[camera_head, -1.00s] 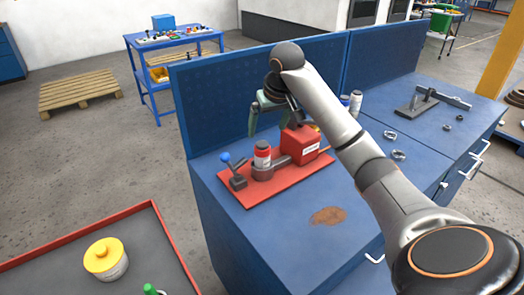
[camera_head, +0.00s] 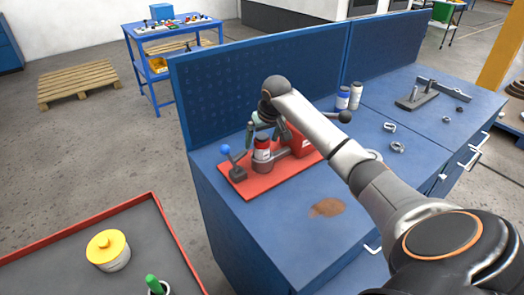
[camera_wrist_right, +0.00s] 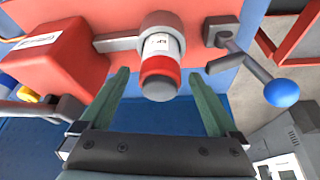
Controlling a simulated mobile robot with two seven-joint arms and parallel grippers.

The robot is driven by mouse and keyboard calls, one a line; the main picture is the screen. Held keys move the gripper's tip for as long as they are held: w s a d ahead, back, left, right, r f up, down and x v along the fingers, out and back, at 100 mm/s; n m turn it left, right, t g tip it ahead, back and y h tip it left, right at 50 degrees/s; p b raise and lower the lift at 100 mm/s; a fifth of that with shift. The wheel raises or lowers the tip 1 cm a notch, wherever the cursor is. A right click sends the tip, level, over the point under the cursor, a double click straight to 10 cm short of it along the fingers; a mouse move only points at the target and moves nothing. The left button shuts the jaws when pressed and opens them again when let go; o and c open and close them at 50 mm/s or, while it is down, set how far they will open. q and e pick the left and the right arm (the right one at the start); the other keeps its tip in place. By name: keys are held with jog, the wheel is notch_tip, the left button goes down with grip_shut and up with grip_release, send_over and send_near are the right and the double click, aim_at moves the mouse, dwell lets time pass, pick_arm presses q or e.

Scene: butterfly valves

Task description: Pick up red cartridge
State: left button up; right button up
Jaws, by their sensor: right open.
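The red cartridge (camera_head: 262,150) has a red band, a white label and a grey end. It stands upright in a grey holder on a red base plate (camera_head: 262,183). My right gripper (camera_head: 265,135) is open just above and behind the cartridge, pointing down. In the right wrist view, the cartridge (camera_wrist_right: 161,68) lies between the two green fingers, with gaps at both sides; I see no contact. My left gripper is not in view.
A red box (camera_wrist_right: 52,58) stands on the plate beside the cartridge. A blue-knobbed lever (camera_head: 226,150) stands on the other side. The blue pegboard panel (camera_head: 225,95) rises behind. The bench front is clear except for a brown stain (camera_head: 327,207).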

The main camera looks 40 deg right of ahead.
jog(key=shift+w+f, duration=0.2)
jog(key=shift+f, duration=0.25)
jog(key=shift+r, duration=0.1)
grip_shut()
dwell(0.4)
